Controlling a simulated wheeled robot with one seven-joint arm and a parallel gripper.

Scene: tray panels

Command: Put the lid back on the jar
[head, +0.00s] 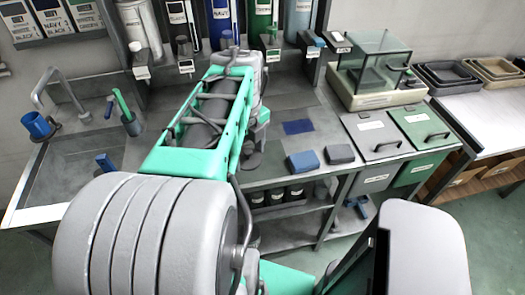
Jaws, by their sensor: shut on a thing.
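My arm reaches over the grey worktop (75,185) and bends down at its far end. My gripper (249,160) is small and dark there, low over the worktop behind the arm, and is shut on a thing. The held thing is too small and covered to make out clearly; it appears to be the lid. I cannot pick out the jar with certainty; the arm covers much of the middle of the worktop.
Two lidded bins (372,135) and a glass-sided box (375,65) stand further right. A blue cup (37,125) and a tool holder (131,124) are at left. Tall coloured tubes (220,25) line the back.

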